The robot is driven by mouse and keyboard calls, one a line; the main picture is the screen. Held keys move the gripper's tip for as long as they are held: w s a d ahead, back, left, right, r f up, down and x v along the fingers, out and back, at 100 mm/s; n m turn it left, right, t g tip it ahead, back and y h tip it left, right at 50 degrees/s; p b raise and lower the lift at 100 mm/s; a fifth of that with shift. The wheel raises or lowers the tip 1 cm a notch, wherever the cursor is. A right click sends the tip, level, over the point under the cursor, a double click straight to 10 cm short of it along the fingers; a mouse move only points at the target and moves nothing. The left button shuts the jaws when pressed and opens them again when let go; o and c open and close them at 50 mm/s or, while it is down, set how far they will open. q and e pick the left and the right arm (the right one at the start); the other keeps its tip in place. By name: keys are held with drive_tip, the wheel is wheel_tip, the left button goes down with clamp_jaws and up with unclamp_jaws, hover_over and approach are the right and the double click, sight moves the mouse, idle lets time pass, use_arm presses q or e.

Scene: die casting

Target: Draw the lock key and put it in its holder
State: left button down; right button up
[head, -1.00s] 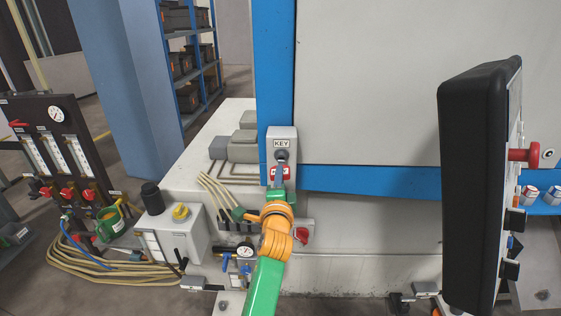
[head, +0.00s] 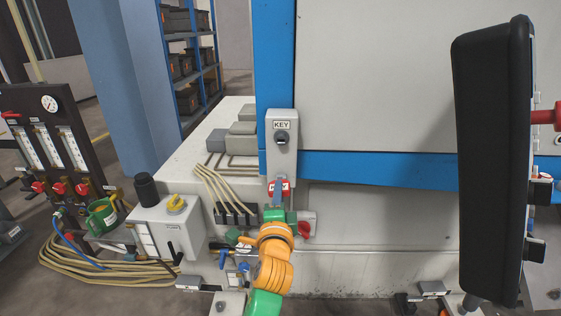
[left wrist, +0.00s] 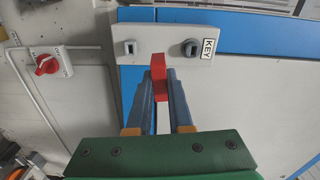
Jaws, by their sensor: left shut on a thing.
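The grey key box (head: 282,160) hangs on the blue frame. Its round dark lock (head: 282,138) sits under a KEY label. In the left wrist view the lock (left wrist: 192,47) and a second, square socket (left wrist: 129,47) show side by side on the box. My left gripper (head: 278,194) is shut on the red lock key (head: 279,186) at the lower end of the box. The key also shows between the fingertips in the left wrist view (left wrist: 157,72), clear of the lock. Whether its tip touches the box I cannot tell. The fingers hide the lower socket in the head view. My right gripper is out of view.
A black control panel (head: 488,160) stands close on the right. A red rotary switch (head: 304,229) is right of my left gripper.

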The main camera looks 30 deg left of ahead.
use_arm(q)
wheel_tip(320, 180, down, 6)
drive_tip(key=b, duration=0.5)
drive_tip(key=shift+f, duration=0.15)
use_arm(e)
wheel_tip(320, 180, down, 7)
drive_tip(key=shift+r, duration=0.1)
use_arm(q)
drive_tip(key=shift+m, duration=0.7)
drive_tip(key=x, duration=0.5)
drive_tip(key=shift+w+a, duration=0.2)
drive_tip(key=shift+w, duration=0.1)
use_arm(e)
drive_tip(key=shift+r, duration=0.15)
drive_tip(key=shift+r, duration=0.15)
